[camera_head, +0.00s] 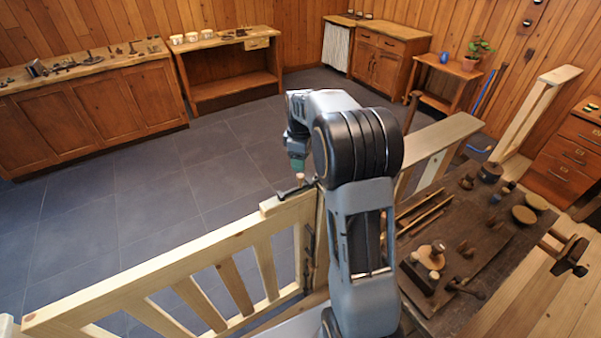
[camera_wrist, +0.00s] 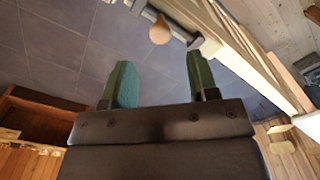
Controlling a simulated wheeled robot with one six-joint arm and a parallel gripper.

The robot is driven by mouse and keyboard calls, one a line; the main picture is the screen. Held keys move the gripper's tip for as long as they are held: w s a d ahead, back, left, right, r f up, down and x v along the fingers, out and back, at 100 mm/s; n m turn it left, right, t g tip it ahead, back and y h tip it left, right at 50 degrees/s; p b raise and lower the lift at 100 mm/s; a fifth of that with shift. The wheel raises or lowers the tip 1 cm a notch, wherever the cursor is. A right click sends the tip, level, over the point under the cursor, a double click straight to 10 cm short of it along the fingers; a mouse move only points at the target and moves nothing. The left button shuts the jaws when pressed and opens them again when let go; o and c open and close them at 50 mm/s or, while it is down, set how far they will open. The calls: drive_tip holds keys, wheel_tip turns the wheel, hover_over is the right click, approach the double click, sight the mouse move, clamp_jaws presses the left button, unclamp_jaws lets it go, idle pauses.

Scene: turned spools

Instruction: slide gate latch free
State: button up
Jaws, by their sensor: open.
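A pale wooden slatted gate (camera_head: 165,270) stands at the lower left in the head view. A dark metal latch (camera_head: 291,192) lies on top of its right end, by the post. Its small wooden knob (camera_head: 300,176) sits just below my gripper (camera_head: 297,163). In the wrist view the round knob (camera_wrist: 160,31) is beyond the fingertips, in line with the space between them. Latch metal (camera_wrist: 197,43) shows beside the gate rail there. My gripper (camera_wrist: 160,75) is open with its green fingers apart and nothing between them. The latch's inner engagement cannot be made out.
A dark workbench (camera_head: 470,230) with turned pieces and tools stands right of my arm. A pale fence rail (camera_head: 445,137) continues behind my arm. The tiled floor (camera_head: 130,190) beyond the gate is clear. Cabinets (camera_head: 90,105) line the far wall.

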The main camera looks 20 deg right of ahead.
sight(301, 175)
drive_tip(key=shift+f+p, duration=0.35)
drive_tip(key=shift+f, duration=2.85)
drive_tip(key=shift+c, duration=0.5)
clamp_jaws()
